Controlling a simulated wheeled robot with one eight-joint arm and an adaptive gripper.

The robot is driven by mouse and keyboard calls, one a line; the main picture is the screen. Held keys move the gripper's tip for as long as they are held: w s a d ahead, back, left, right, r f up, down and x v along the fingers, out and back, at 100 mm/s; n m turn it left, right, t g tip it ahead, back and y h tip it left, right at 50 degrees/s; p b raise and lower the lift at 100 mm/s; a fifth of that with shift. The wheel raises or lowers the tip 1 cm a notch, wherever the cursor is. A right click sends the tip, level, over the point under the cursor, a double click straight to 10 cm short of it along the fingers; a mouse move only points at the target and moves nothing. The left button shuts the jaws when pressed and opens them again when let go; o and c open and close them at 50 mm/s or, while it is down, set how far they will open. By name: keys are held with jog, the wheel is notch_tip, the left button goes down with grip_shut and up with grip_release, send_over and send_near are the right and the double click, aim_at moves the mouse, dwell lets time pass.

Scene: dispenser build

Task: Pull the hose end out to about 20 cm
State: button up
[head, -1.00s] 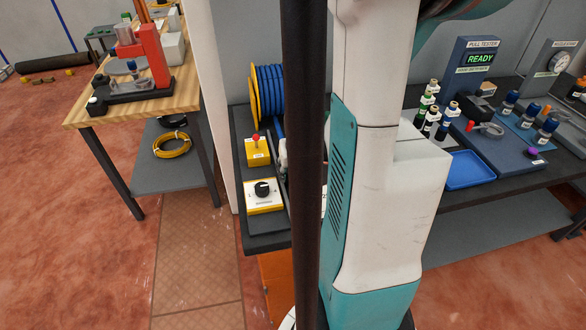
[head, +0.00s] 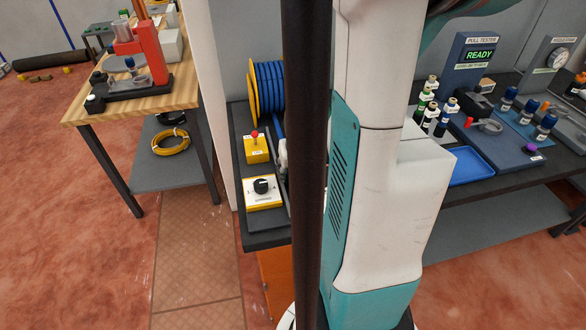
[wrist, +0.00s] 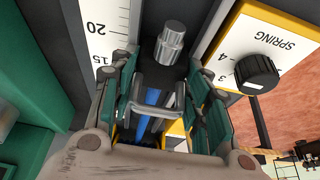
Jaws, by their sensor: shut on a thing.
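The blue hose (wrist: 152,97) runs between my gripper's fingers in the wrist view. Its end has a black sleeve and a silver metal tip (wrist: 173,36), pointing to the top of the picture. My gripper (wrist: 160,84) is shut on the hose just behind that end. A white scale (wrist: 98,32) lies left of the hose and shows the marks 15 and 20; the tip's exact reading is unclear. In the head view the blue hose reel (head: 270,90) stands at the back of the narrow bench. My column hides most of the gripper and the hose end there.
A spring dial box (wrist: 257,62) stands close to the right of the gripper; it also shows in the head view (head: 263,192). Behind it is a yellow box with a red-topped lever (head: 256,148). A wooden table (head: 187,95) stands left, a dark bench with a blue tray (head: 470,168) right.

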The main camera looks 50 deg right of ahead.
jog(key=shift+s+a+f, duration=0.1)
jog(key=shift+s+a, duration=0.2)
jog(key=shift+s, duration=0.1)
jog(key=o, duration=1.3)
